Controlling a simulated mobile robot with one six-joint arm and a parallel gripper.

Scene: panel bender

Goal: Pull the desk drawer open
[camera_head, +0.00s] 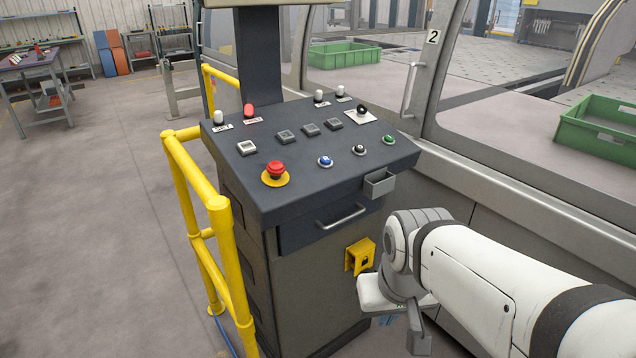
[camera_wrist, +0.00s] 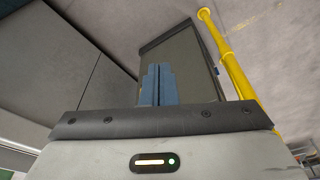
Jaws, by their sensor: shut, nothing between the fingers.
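The desk drawer (camera_head: 300,236) is a dark grey front under the sloped console top, with a pale bar handle (camera_head: 341,217). It appears shut. My gripper (camera_head: 387,320) is low, in front of the console's right side, below and to the right of the handle and apart from it. Its blue fingers are mostly hidden behind my wrist in the head view. In the wrist view my gripper (camera_wrist: 158,84) shows its two blue fingers together, with nothing between them, against the dark console body (camera_wrist: 188,62). The handle cannot be made out in the wrist view.
The console desk (camera_head: 290,170) carries several buttons and a red emergency stop (camera_head: 276,170). A small grey box (camera_head: 379,183) and a yellow bracket (camera_head: 360,257) stick out near the drawer. A yellow rail (camera_head: 200,190) runs along the left. Machine panels stand behind on the right.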

